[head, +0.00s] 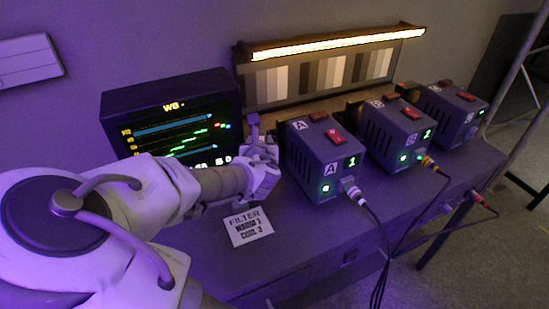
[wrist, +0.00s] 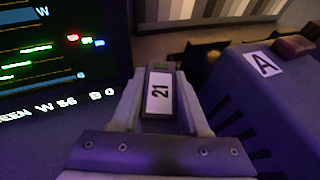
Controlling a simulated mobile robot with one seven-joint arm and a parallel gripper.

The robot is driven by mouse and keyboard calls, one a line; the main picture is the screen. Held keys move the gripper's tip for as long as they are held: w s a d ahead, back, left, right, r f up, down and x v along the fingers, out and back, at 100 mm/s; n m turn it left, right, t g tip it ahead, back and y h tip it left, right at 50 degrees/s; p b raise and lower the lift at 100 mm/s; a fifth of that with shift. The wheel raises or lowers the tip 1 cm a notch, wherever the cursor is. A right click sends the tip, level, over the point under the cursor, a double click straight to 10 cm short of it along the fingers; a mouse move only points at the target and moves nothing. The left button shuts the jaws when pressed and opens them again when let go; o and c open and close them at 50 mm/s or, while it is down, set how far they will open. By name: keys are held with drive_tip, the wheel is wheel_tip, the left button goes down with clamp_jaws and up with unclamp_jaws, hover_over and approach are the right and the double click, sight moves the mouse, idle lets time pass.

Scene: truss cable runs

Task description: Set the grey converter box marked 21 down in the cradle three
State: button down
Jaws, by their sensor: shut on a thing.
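The grey converter box marked 21 (wrist: 160,92) shows in the wrist view, its white label facing the camera and a small green patch at its far end. My gripper (wrist: 162,80) is shut on it, one finger along each side. In the head view my gripper (head: 260,165) is between the monitor and the box labelled A, above the desk. The held box is hard to make out there. A brown rack (wrist: 180,45) lies beyond the held box in the wrist view. I cannot tell which part of it is cradle three; the large boxes hide much of it.
Three large dark boxes, labelled A (head: 312,160), B (head: 392,135) and one unclear (head: 448,112), stand rightward with cables in front. A monitor (head: 165,100) stands left. A lit chart (head: 330,75) is behind. A filter card (head: 249,226) lies on the desk (head: 300,250).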

drive_tip(key=shift+f+b, duration=0.8)
drive_tip(key=shift+f, duration=1.8)
drive_tip(key=shift+f, duration=0.2)
drive_tip(key=shift+c, duration=2)
unclamp_jaws()
drive_tip(key=shift+r, duration=0.15)
